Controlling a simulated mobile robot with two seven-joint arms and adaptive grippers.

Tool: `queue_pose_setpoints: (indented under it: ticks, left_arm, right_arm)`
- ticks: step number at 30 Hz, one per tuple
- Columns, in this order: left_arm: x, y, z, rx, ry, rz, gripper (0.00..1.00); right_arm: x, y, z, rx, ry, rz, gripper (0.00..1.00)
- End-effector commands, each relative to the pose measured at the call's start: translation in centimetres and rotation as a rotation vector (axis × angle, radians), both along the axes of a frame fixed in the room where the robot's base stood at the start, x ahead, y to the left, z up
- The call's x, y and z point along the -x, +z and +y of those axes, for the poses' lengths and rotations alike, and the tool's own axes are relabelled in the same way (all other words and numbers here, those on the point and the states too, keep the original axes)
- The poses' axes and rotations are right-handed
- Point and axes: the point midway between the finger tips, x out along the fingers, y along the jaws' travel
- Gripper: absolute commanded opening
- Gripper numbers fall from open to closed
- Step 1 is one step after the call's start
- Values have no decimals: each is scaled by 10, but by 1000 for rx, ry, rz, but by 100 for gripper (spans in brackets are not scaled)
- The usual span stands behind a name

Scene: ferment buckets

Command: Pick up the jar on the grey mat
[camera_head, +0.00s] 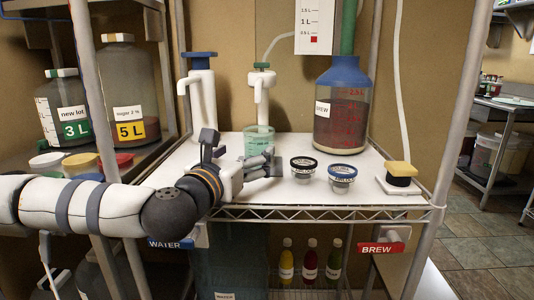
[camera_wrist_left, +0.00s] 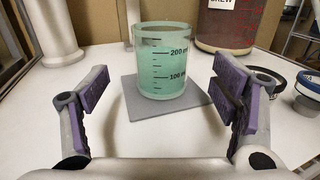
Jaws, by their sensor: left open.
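The jar (camera_head: 258,141) is clear with a greenish tint and black measuring marks. It stands upright on the grey mat (camera_head: 272,170) in the head view. In the left wrist view the jar (camera_wrist_left: 162,62) stands on the far part of the mat (camera_wrist_left: 140,106). My left gripper (camera_head: 268,158) is in front of the jar and hides its lower part in the head view. In the left wrist view my left gripper (camera_wrist_left: 160,95) is open, with purple-padded fingers apart on either side and nothing between the pads. The jar is beyond the fingertips. My right gripper is not in view.
A black-lidded cup (camera_head: 303,168) and a blue-lidded cup (camera_head: 341,177) stand right of my gripper. A big blue-topped brew bottle (camera_head: 342,107) is behind them. A white dispenser (camera_head: 201,95) stands at the back left.

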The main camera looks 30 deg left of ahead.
Motion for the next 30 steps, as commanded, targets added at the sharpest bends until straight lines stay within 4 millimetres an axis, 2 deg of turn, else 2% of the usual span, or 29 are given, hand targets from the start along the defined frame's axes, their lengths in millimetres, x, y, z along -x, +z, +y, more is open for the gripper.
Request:
queue_pose_setpoints:
  ticks: [1, 7, 13, 21, 27, 30]
  left_arm:
    - [-10, 4, 2, -1, 1, -6, 80]
    - [-37, 6, 7, -2, -2, -7, 80]
    - [-72, 6, 15, -1, -2, -6, 80]
    - [-79, 6, 16, -1, -2, -5, 80]
    - [-78, 6, 16, -1, -2, -5, 35]
    - [-78, 6, 16, -1, -2, -5, 16]
  right_arm:
    - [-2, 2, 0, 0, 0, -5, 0]
    - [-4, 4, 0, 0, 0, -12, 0]
    - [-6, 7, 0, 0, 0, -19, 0]
    - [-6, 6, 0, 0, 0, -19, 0]
    - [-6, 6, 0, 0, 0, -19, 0]
    - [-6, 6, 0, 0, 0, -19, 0]
